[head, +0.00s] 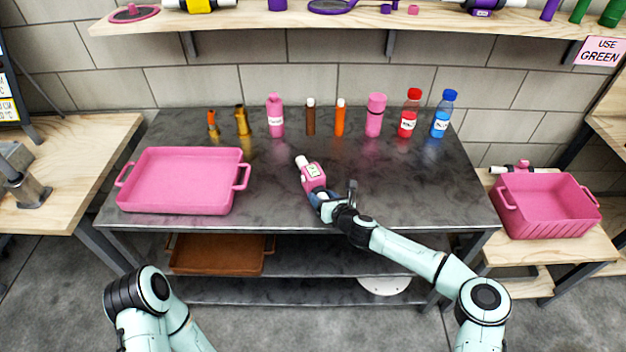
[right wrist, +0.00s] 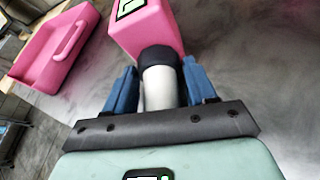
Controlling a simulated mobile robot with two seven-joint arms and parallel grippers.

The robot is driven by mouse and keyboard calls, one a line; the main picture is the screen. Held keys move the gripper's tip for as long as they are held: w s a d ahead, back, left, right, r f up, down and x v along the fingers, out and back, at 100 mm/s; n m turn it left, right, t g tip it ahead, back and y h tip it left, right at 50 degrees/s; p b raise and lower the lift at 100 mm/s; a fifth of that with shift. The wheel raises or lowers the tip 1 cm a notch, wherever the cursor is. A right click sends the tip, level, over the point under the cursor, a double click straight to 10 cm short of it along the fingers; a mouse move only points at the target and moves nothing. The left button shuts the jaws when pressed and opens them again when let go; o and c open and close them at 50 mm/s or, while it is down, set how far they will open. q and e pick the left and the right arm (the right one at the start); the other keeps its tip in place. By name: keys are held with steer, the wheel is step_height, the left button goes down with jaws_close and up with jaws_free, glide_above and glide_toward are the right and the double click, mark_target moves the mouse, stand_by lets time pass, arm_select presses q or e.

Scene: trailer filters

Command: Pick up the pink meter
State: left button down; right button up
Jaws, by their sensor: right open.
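The pink meter (head: 314,174) lies on the dark table near its front edge, with a light screen on its body and a white end pointing to the back left. In the right wrist view, its pink body (right wrist: 150,32), black collar and pale handle show. My right gripper (head: 321,197) is at the meter's near end. Its blue fingers (right wrist: 160,88) are open on either side of the handle, with a gap visible at the right; contact at the left cannot be told. My left arm shows at the lower left, but its gripper is not in view.
A pink tray (head: 181,181) stands left of the meter. Several bottles and small items line the table's back, including a red bottle (head: 409,113) and a blue bottle (head: 443,115). A pink crate (head: 546,204) stands on the right side table. The table right of the meter is clear.

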steer(key=shift+w, duration=0.1)
